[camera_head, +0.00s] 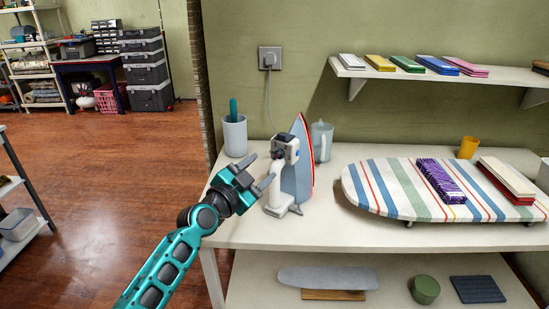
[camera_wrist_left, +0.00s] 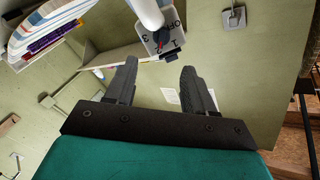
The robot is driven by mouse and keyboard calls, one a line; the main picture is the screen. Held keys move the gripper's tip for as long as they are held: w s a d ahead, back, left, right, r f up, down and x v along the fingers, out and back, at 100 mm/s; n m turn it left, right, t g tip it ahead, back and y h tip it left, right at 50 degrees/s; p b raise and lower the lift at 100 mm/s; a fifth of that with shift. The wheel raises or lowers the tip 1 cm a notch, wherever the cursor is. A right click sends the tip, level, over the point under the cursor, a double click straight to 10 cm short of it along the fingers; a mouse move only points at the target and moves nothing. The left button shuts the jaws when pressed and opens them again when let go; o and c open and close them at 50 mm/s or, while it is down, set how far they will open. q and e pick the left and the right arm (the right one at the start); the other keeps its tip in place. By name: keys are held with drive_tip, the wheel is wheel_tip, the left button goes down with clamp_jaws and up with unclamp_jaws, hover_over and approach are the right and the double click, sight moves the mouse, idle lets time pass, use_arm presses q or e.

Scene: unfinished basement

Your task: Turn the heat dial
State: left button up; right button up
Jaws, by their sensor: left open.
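An iron (camera_head: 303,165) stands upright on its heel at the left part of the white table, its red-edged soleplate facing right. Its heat dial (camera_head: 278,154) is a small dark knob near the top of the white handle side. In the left wrist view the dial (camera_wrist_left: 164,42) sits on a grey plate marked OFF, 1, 2 and 3, with a red mark. My left gripper (camera_head: 264,168) is open and empty, just left of the iron, fingers pointing toward it. In the wrist view its fingertips (camera_wrist_left: 159,70) are just below the dial plate, apart from it. My right gripper is out of view.
A striped ironing board (camera_head: 385,185) fills the table's right side. A cord hangs from the wall socket (camera_head: 270,58). A shelf (camera_head: 420,72) with folded cloths is above.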

sight(278, 154)
use_arm(q)
drive_tip(key=b+x, duration=0.2)
drive_tip(key=x, duration=0.4)
drive_tip(key=shift+w+d+f, duration=0.1)
drive_tip(key=shift+w, duration=0.05)
drive_tip(key=shift+w+d+b, duration=0.3)
drive_tip(key=shift+w+d, duration=0.05)
drive_tip(key=shift+w, duration=0.3)
drive_tip(key=shift+c, duration=0.5)
clamp_jaws()
